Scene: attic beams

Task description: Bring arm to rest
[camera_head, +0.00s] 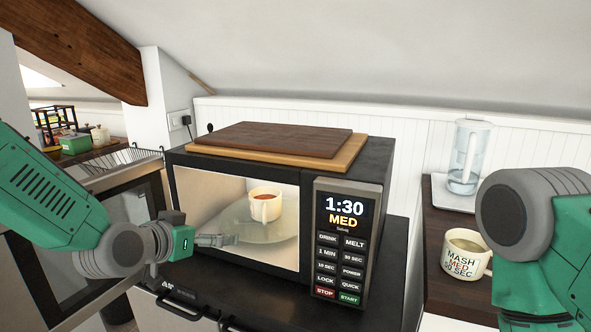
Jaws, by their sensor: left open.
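My left arm comes in from the left. Its gripper (217,240) is open and empty, in front of the lower left part of the microwave (380,165). I cannot tell whether it touches the microwave. Inside the microwave, a white mug (265,208) with reddish contents stands upright on the glass plate (232,232). The microwave display (344,212) reads 1:30 MED. My right arm shows as a grey joint and green link at the right edge; its gripper is out of view.
Wooden boards (285,143) lie on top of the microwave. On the right counter (440,205) stand a labelled mug (465,256) and a clear pitcher (467,160). A dish rack (125,158) is at the left. A sloped wooden beam (85,50) crosses the upper left.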

